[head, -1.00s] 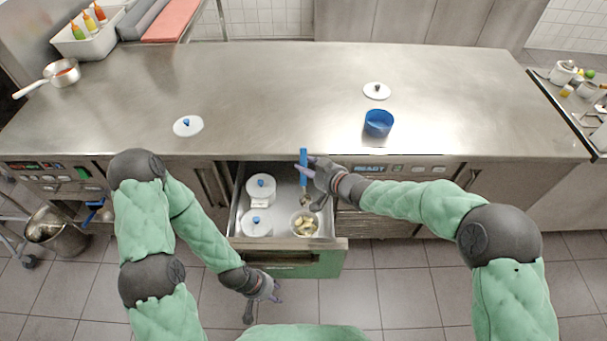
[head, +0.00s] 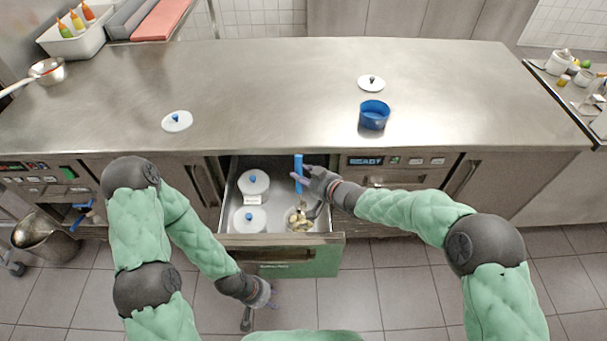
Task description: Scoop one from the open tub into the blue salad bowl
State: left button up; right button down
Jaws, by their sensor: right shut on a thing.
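The open tub (head: 288,226) sits in the right part of the pulled-out drawer (head: 282,237), with pale yellowish chunks (head: 299,219) in it. My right gripper (head: 309,181) is shut on the upright blue handle of a scoop (head: 298,168). The scoop's lower end is at the tub's contents; whether it is in them is hard to tell. The blue salad bowl (head: 374,115) stands on the counter to the right, above the drawer. My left gripper (head: 262,305) hangs low in front of the drawer, apart from the task's objects; its fingers are too unclear to read.
Two lidded white tubs (head: 253,184) (head: 250,219) stand in the drawer's left part. Two loose white lids (head: 177,121) (head: 371,82) lie on the steel counter (head: 270,85). A saucepan (head: 48,71) stands at the far left. The counter's middle is clear.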

notch_tip(320, 180, down, 10)
jog(key=b, duration=0.7)
jog(key=shift+f+b, duration=0.45)
jog(key=shift+b, duration=0.05)
dwell(0.9)
jog(key=shift+s+f, duration=0.2)
jog(key=shift+f, duration=0.25)
jog(key=shift+s+a+f+b, duration=0.1)
jog(key=shift+s+f+b, duration=0.1)
jog(key=shift+f+b, duration=0.2)
jog(key=shift+f, duration=0.2)
jog(key=shift+w+f, duration=0.1)
jog(key=shift+w+r, duration=0.25)
jog(key=shift+r, duration=0.1)
dwell(0.4)
jog(key=shift+r, duration=0.1)
